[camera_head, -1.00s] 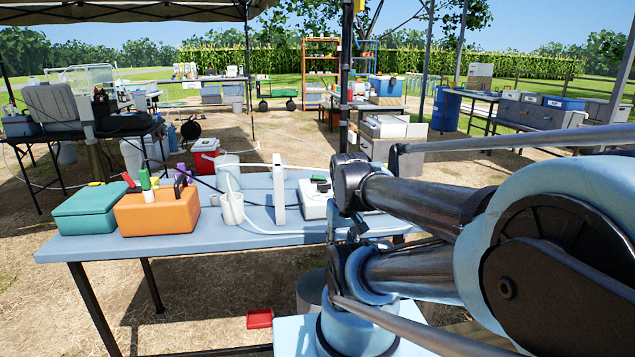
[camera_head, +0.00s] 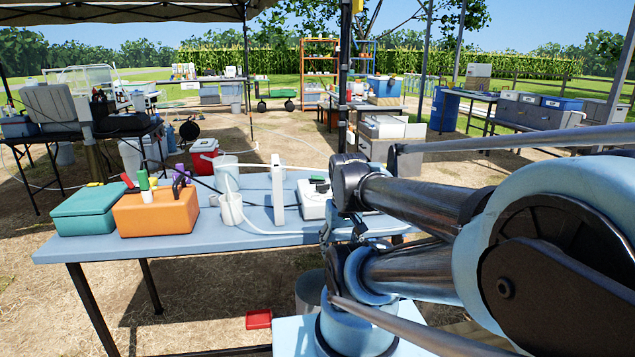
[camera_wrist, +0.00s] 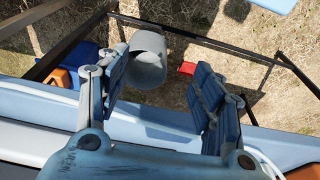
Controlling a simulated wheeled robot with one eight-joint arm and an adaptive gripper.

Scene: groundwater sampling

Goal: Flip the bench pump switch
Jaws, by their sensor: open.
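A white box (camera_head: 312,203) with a dark and green part on top stands on the pale blue bench (camera_head: 270,237), left of my arm. It looks like the bench pump, but its right side is hidden behind my arm and I cannot make out the switch position. My gripper (camera_wrist: 163,88) shows in the wrist view with its two blue-grey fingers wide apart and nothing held. It points down towards the ground near a grey bucket (camera_wrist: 147,68). The pump is not visible in the wrist view. In the head view the fingers are not clearly visible.
A teal box (camera_head: 88,212), an orange box (camera_head: 155,217) holding bottles, a white beaker (camera_head: 231,210) and an upright white stand (camera_head: 278,190) are on the bench. A pale tube runs across it. A red tray (camera_head: 259,319) lies on the ground.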

